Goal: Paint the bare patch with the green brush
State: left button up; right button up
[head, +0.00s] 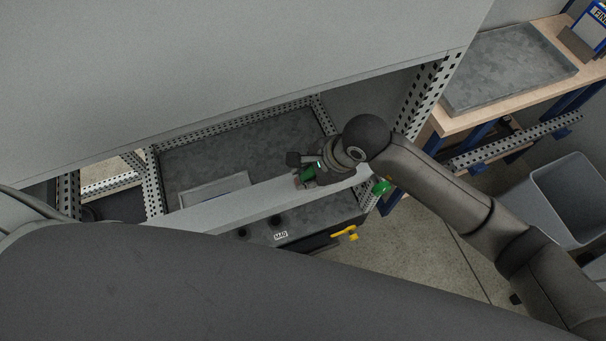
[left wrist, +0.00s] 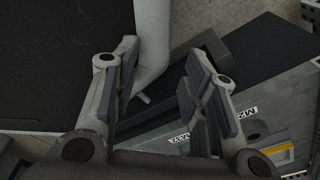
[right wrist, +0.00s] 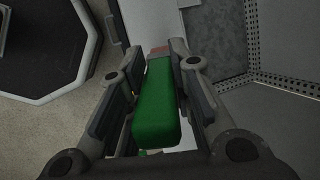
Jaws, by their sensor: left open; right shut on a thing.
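My right gripper (head: 305,172) is shut on the green brush (head: 307,174), beside the light door edge (head: 250,201) of the open cabinet. In the right wrist view, the brush's green handle (right wrist: 156,108) lies between the fingers (right wrist: 153,75). A small reddish-brown end (right wrist: 159,50) shows beyond it, near a pale panel (right wrist: 152,18). I cannot tell whether it touches the panel. The bare patch cannot be made out. My left gripper (left wrist: 153,80) is open and empty in the left wrist view, near a grey bar; the head view does not show it.
Perforated rails frame the cabinet's grey mounting plate (head: 235,150). A yellow handle (head: 345,233) sticks out below the door edge. At right are a workbench with a grey tray (head: 510,68) and a grey bin (head: 572,200). Open floor (head: 420,270) lies between.

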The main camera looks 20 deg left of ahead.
jog(key=shift+w+d+b, duration=0.3)
jog(key=shift+w+d, duration=0.35)
jog(key=shift+d, duration=0.2)
jog(key=shift+w+d+f+b, duration=0.1)
jog(key=shift+w+d+b, duration=0.75)
jog(key=shift+d, duration=0.4)
pick_arm(q)
jog(key=f, duration=0.2)
jog(key=shift+d+f, duration=0.3)
jog(key=shift+d, duration=0.1)
pick_arm(e)
jog(key=shift+w+d, duration=0.3)
jog(key=shift+w+d+b, duration=0.55)
jog(key=shift+w+d, duration=0.05)
jog(key=shift+d, duration=0.25)
pick_arm(q)
jog(key=shift+w+f+b, duration=0.1)
jog(key=shift+f+b, duration=0.2)
jog(key=shift+f, duration=0.5)
pick_arm(e)
jog(key=shift+w+d, duration=0.5)
jog(key=shift+d, duration=0.15)
